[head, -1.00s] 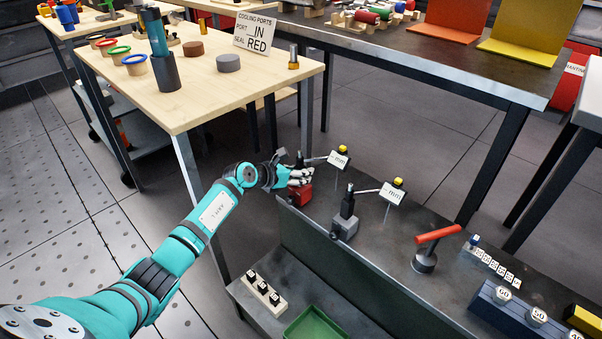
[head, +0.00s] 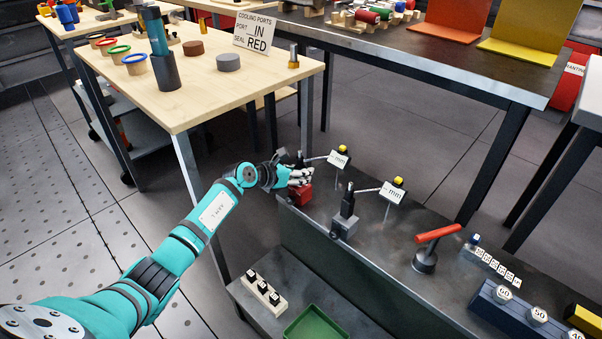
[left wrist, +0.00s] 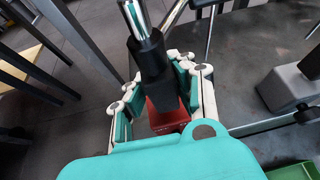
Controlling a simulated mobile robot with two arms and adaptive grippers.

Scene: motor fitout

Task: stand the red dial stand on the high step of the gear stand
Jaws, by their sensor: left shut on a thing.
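The red dial stand (head: 302,197) has a red block base, a dark post and a rod to a white "mm" dial plate (head: 338,159) with a yellow knob. It is at the far left corner of the upper surface of a dark two-level stand (head: 385,265), seemingly the gear stand. My left gripper (head: 298,180) is shut on the red dial stand. In the left wrist view the fingers close around its black post (left wrist: 150,60), above the red base (left wrist: 165,118). The stand looks upright. Whether its base touches the surface is hidden. My right gripper is out of view.
A grey dial stand (head: 343,228) stands close to the right. A red-handled tool (head: 437,236) and a numbered block rack (head: 520,315) are farther right. The lower level holds a green tray (head: 317,325) and a white block with black knobs (head: 263,290). A wooden table (head: 195,107) is behind.

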